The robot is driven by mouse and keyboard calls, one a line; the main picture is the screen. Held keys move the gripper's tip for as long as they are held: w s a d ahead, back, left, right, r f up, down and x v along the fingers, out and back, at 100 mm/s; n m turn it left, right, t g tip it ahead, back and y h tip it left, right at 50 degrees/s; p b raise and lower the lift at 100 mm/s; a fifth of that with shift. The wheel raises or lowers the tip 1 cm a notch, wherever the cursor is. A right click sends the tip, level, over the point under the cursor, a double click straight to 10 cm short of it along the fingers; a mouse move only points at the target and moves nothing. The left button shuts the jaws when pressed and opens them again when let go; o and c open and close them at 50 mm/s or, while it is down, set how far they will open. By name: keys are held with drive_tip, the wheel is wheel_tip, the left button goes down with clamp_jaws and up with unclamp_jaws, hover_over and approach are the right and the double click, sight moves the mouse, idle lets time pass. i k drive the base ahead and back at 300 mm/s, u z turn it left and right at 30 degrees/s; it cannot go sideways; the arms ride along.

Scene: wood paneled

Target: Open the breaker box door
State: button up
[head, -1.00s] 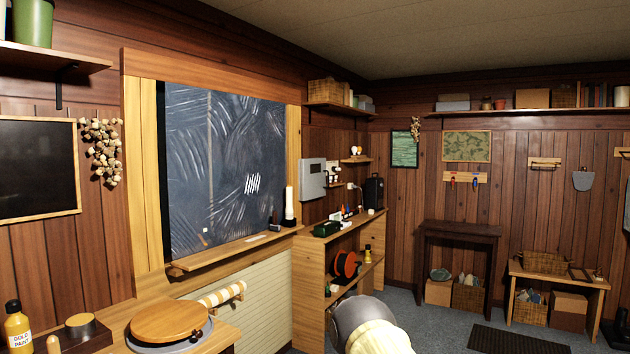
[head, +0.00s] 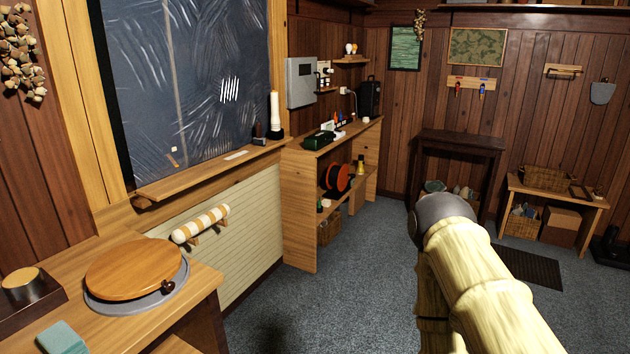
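The breaker box (head: 301,82) is a light grey metal box on the wood-paneled wall, just right of the framed chalkboard and above the wooden shelf unit. Its front door looks shut, with a small dark patch near its upper part. My arm shows at the lower right of the head view, pale and ribbed with a dark grey rounded joint. My gripper itself is not in view, so its fingers cannot be seen. My visible arm parts are apart from the box, well to its right and nearer to the camera.
A wooden shelf unit (head: 299,204) stands under the box, with a green case (head: 319,140) on top. A workbench (head: 206,296) with a round board (head: 134,268) is at the near left. Grey carpet (head: 340,300) lies clear in the middle. A dark table (head: 462,148) stands further back.

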sight(302, 72)
drive_tip(key=z, duration=0.45)
drive_tip(key=i, duration=3.45)
drive_tip(key=u, duration=0.55)
drive_tip(key=i, duration=1.2)
drive_tip(key=u, duration=0.35)
